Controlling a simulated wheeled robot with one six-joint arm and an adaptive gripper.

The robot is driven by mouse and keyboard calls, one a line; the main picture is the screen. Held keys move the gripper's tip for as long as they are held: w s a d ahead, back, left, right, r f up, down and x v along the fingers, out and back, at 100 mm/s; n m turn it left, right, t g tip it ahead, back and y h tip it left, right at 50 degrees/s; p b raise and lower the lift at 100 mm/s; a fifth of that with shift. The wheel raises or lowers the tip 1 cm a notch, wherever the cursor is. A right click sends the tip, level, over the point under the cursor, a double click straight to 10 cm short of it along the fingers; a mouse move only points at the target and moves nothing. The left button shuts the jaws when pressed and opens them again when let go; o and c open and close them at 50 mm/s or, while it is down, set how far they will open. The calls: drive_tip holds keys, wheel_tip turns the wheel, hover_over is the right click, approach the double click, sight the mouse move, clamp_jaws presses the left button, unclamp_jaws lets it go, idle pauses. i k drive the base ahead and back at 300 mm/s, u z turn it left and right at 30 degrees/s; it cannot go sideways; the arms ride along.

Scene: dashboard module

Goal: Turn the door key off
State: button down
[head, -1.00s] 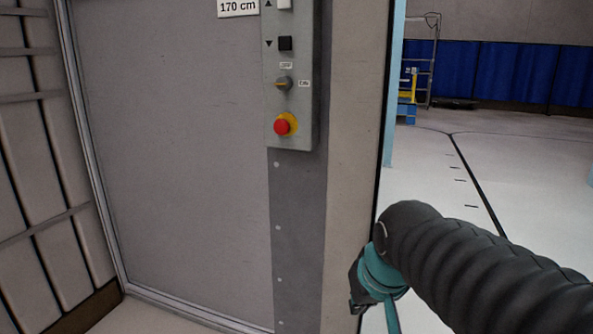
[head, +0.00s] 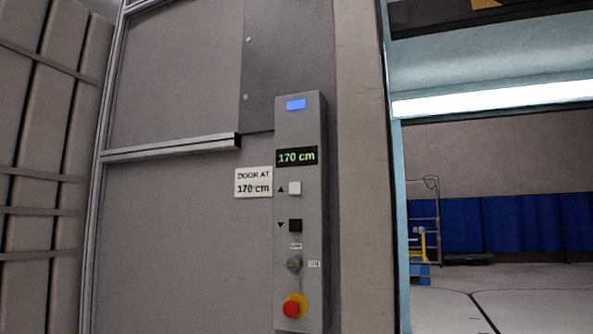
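The door key (head: 294,264) is a small grey rotary switch low on a tall grey control panel (head: 314,215) in the head view. Small white labels sit above it and to its right; their text is too small to read. The key's exact pointing direction is hard to make out. A red emergency button (head: 294,306) on a yellow base is just below it. The panel display (head: 296,156) reads 170 cm. My gripper is out of view.
A white button (head: 295,188) and a black button (head: 295,225) sit above the key. A sign (head: 253,182) reads DOOR AT 170 cm. Right of the beige post (head: 364,180) is an opening onto open floor, with a blue curtain (head: 520,224) behind.

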sight(295, 262)
drive_tip(key=z, duration=0.9)
drive_tip(key=k, duration=0.5)
drive_tip(key=u, duration=1.15)
